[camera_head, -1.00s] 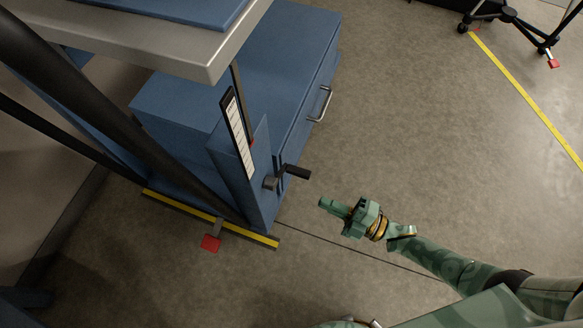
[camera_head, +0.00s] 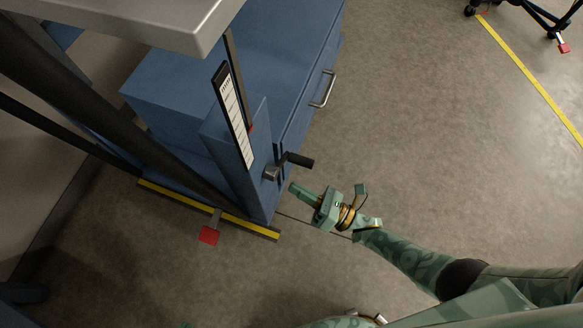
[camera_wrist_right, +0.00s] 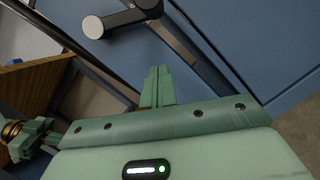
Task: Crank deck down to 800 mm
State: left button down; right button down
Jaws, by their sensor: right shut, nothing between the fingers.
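The grey-edged deck (camera_head: 195,40) is at the top left in the head view. Below it a blue column (camera_head: 215,140) carries a white scale strip (camera_head: 235,115) with a red pointer (camera_head: 251,128) beside it; the numbers are too small to read. The crank (camera_head: 298,161), with a black handle, sticks out to the right from the column's side. My right gripper (camera_head: 292,187) is shut and empty, just below the crank and apart from it. In the wrist view the crank (camera_wrist_right: 120,20) is beyond the fingertips. A green part resembling my left gripper (camera_wrist_right: 40,135) shows at the lower left there, its jaws unclear.
A blue drawer cabinet (camera_head: 290,70) with a metal handle (camera_head: 323,90) stands behind the column. A yellow-striped foot bar (camera_head: 185,202) with a red pedal (camera_head: 208,235) lies low at the left. The floor (camera_head: 430,130) to the right is clear up to a yellow line (camera_head: 530,80).

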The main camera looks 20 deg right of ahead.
aim_at(277, 164)
jog(key=shift+w+a+r, duration=0.25)
jog(key=shift+w+r, duration=0.75)
jog(key=shift+w, duration=0.05)
jog(key=shift+w+a+r, duration=0.25)
jog(key=shift+w+r, duration=0.7)
jog(key=shift+w, duration=0.1)
